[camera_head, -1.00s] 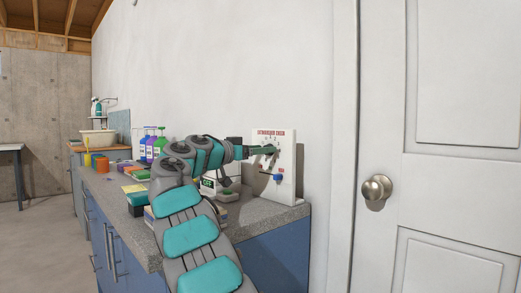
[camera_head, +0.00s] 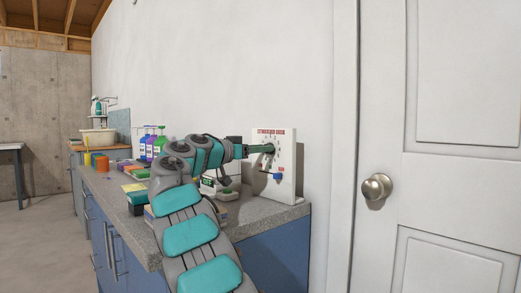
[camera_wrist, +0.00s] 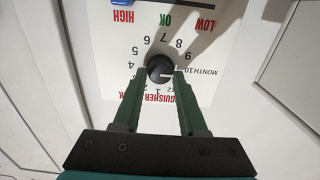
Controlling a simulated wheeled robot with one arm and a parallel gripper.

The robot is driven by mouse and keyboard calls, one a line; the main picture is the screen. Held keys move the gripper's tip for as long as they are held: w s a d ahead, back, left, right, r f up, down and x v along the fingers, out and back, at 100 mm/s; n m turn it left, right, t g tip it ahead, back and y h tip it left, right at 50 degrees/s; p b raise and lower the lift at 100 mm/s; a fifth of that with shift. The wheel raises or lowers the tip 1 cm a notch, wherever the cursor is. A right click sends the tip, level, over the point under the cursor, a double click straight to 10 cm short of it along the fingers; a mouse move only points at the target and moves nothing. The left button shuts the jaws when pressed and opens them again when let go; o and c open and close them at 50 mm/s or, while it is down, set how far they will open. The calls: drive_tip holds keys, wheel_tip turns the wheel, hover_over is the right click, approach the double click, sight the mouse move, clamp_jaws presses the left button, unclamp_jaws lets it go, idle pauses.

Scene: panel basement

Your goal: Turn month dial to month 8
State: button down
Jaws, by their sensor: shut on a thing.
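The month dial (camera_wrist: 160,69) is a round black knob on a white panel with numbers printed around it. The panel (camera_head: 288,160) stands upright on the counter and reads "EXTINGUISHER CHECK" in red in the head view. My gripper (camera_wrist: 160,73) has one dark green finger on each side of the dial and is shut on it. A pale mark on the dial points right in the wrist view, near the 10. The 8 is above and to the right of the dial there. In the head view, my gripper (camera_head: 270,149) partly hides the dial.
A blue knob (camera_head: 277,177) sits lower on the panel, below my gripper. Bottles (camera_head: 154,141) and colored sponges stand along the counter (camera_head: 262,213). A white door (camera_head: 440,150) with a round doorknob is at the right.

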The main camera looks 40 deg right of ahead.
drive_tip(key=shift+w+f+n+p, duration=0.1)
drive_tip(key=shift+n+p, duration=1.4)
drive_tip(key=shift+n, duration=1.4)
drive_tip(key=shift+w+n+p, duration=0.1)
drive_tip(key=shift+n+p, duration=1.35)
drive_tip(key=shift+n, duration=1.45)
drive_tip(key=shift+c, duration=2.4)
unclamp_jaws()
